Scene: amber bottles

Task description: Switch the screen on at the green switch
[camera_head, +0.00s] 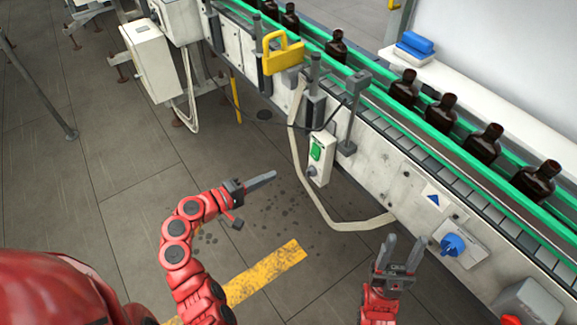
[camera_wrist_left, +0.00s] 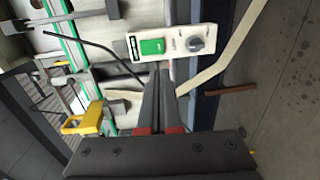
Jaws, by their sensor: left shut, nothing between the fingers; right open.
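The green switch (camera_head: 316,151) sits on a pale control box (camera_head: 321,165) fixed to the side of the conveyor, above a grey knob. In the left wrist view the green switch (camera_wrist_left: 152,47) is beyond my fingertips, with the grey knob (camera_wrist_left: 195,44) to its right. My left gripper (camera_head: 274,175) is shut and empty, left of and apart from the box, pointing towards it. Its closed fingers show in the left wrist view (camera_wrist_left: 156,75). My right gripper (camera_head: 404,240) is open and empty in front of the conveyor. I cannot make out a screen for certain.
Brown bottles (camera_head: 404,88) stand along the green-railed conveyor (camera_head: 420,140). A pale hose (camera_head: 312,190) loops down beside the control box. A yellow padlock-shaped piece (camera_head: 283,53) and a blue knob (camera_head: 452,244) are on the conveyor side. The floor around my left gripper is clear.

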